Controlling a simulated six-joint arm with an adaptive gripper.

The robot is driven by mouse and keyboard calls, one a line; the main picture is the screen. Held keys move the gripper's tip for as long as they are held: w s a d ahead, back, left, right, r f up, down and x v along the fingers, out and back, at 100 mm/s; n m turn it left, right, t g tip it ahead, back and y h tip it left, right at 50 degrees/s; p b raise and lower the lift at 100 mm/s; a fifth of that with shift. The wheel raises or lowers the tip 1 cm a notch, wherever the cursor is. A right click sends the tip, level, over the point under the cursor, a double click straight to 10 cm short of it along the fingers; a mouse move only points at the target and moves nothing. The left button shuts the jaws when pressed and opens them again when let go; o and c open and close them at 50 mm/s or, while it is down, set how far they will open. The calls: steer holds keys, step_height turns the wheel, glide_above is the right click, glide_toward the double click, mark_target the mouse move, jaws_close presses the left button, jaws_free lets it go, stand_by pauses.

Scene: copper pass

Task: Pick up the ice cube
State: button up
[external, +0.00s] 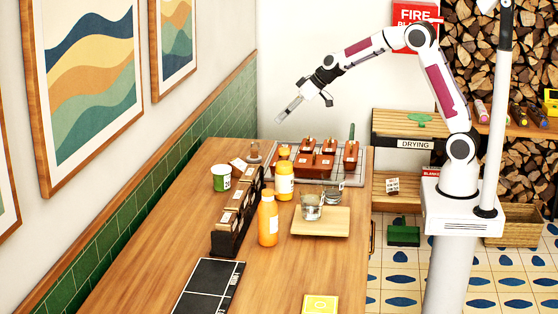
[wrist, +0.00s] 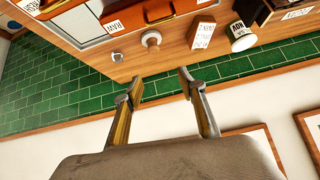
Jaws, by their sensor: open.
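I cannot make out an ice cube in either view. A clear glass (external: 312,206) stands on a light wooden board (external: 335,221) on the table. A second clear glass (external: 334,193) stands just behind it. Whether either glass holds ice is too small to tell. My gripper (external: 305,108) is open and empty, raised high above the far end of the table, well away from the glasses. In the wrist view my gripper (wrist: 160,80) has its two fingers spread with nothing between them; no glass shows there.
Two orange bottles (external: 268,222) (external: 285,180) stand beside a dark divided rack (external: 236,220). A white-green cup (external: 221,177) stands near the tiled wall. A black mat (external: 208,288) and yellow card (external: 320,304) lie in front.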

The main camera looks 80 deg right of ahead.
steer(key=m+h, duration=0.1)
steer(key=h, duration=0.1)
glide_toward(259, 143)
steer(key=shift+w+a+f, duration=0.1)
steer(key=shift+w+f, duration=0.1)
steer(key=shift+w, duration=0.2)
steer(key=shift+w+a+f, duration=0.15)
steer(key=shift+w+f, duration=0.05)
steer(key=shift+w, duration=0.25)
steer(key=shift+x, duration=1.3)
steer(key=shift+f, duration=0.1)
steer(key=shift+w+d+f, duration=0.2)
steer(key=shift+w+f, duration=0.2)
steer(key=shift+f, duration=0.25)
steer(key=shift+w+d+f, duration=0.25)
steer(key=shift+w+f, duration=0.1)
steer(key=shift+f, duration=0.3)
steer(key=shift+x, duration=1)
steer(key=shift+w, duration=0.1)
steer(key=c, duration=0.9)
